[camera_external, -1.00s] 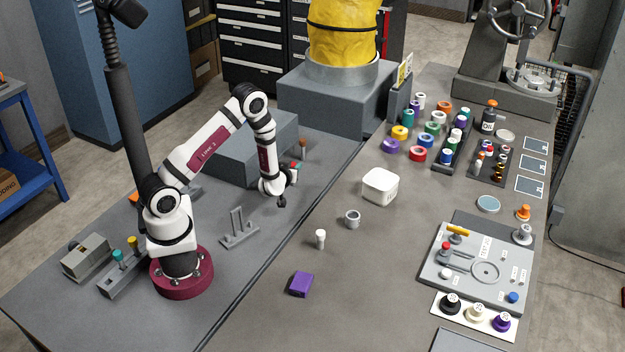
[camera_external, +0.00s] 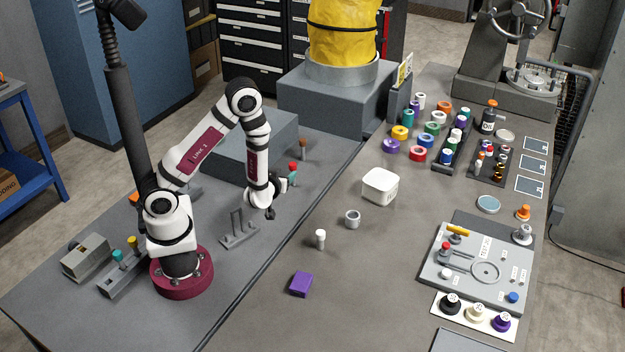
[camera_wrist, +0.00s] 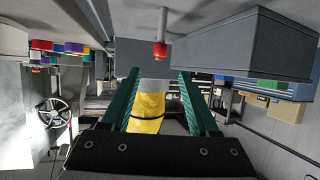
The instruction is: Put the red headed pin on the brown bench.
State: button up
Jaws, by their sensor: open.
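The red headed pin (camera_external: 293,166) stands on the grey bench to the right of my gripper in the external view. In the wrist view, which looks upside down, the pin (camera_wrist: 160,49) lies beyond the fingertips and roughly between their lines, with its thin stem running up the picture. My gripper (camera_external: 290,181) points sideways, low over the grey bench, with teal fingers. It is open and empty, and the fingers (camera_wrist: 158,76) are spread in the wrist view. The pin's lower part is partly hidden by the gripper in the external view. The brown bench (camera_external: 250,322) lies to the right of the seam.
A brown headed pin (camera_external: 303,145) stands behind the red one. A grey forked stand (camera_external: 240,232) is near my gripper, and a large grey block (camera_external: 240,150) is behind my arm. A white box (camera_external: 380,186), grey ring (camera_external: 352,219) and purple block (camera_external: 301,284) sit on the brown bench.

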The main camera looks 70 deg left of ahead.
jog(key=w+d+r+m+h, duration=0.1)
jog(key=d+r+m+h, duration=0.1)
jog(key=d+m+h, duration=0.55)
jog(key=d+r+m+h, duration=0.2)
jog(key=d+r+h, duration=0.15)
jog(key=d, duration=0.75)
jog(key=s+a+r+m+g, duration=0.1)
jog(key=s+r+m+g, duration=0.2)
jog(key=s, duration=0.8)
jog(key=s+a+r+m+g+y, duration=0.1)
jog(key=s+r+m+g, duration=0.2)
jog(key=s, duration=0.7)
jog(key=shift+s+a+r+m+g, duration=0.2)
jog(key=shift+s+r+m+g, duration=0.25)
jog(key=shift+m, duration=0.6)
